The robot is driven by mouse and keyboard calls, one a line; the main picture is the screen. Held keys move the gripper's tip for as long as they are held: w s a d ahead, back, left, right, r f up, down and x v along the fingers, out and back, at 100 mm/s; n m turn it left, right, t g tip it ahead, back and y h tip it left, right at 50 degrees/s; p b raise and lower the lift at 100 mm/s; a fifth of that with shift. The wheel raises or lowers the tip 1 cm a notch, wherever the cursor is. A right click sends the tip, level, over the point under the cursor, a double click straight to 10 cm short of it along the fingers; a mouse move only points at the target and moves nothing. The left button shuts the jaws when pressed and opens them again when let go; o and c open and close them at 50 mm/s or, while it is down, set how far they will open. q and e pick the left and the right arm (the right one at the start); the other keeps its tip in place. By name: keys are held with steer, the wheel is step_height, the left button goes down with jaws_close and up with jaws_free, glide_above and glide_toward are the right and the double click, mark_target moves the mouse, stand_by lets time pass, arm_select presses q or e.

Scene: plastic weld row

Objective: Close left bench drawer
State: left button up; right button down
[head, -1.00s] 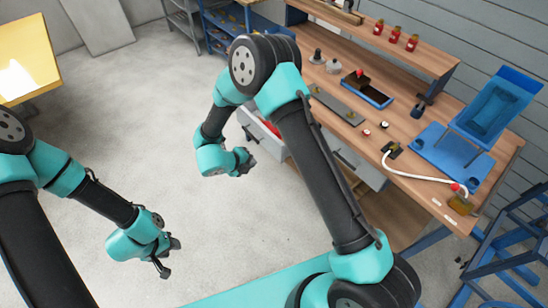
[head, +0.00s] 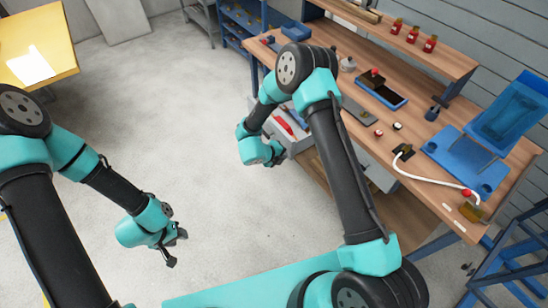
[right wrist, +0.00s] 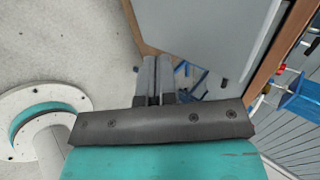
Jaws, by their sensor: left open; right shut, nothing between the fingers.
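The left bench drawer (head: 289,126) is pulled out from under the wooden bench top (head: 420,180). It is light grey, with red items (head: 284,124) inside. My right forearm and upper arm hide part of it. My right gripper (head: 277,160) is shut and empty, low and near the drawer's front; I cannot tell if it touches. In the right wrist view its fingers (right wrist: 157,76) are together beside a large grey panel (right wrist: 220,35). My left gripper (head: 176,248) is open and empty over the bare floor, well away from the bench.
A second grey drawer front (head: 378,174) sits further right under the bench. On top are a black-and-blue tray (head: 382,91), a blue stand (head: 505,112) and a white hose (head: 425,178). A yellow table (head: 45,45) stands at the far left. The concrete floor (head: 190,100) between is clear.

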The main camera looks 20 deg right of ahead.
steer(key=shift+w+d, duration=0.2)
steer(key=shift+d, duration=0.45)
steer(key=w+d, duration=0.2)
steer(key=d, duration=0.6)
steer(key=w+d, duration=0.3)
steer(key=d, duration=0.5)
steer(key=shift+w+d, duration=0.25)
steer(key=shift+w, duration=0.1)
steer(key=shift+a, duration=0.15)
steer(key=shift+s+a, duration=0.2)
steer(key=shift+a, duration=0.35)
steer(key=shift+s+a, duration=0.25)
steer(key=shift+a, duration=0.4)
steer(key=shift+s+a, duration=0.2)
steer(key=shift+a, duration=0.4)
steer(key=v, duration=1)
steer(key=shift+f, duration=0.1)
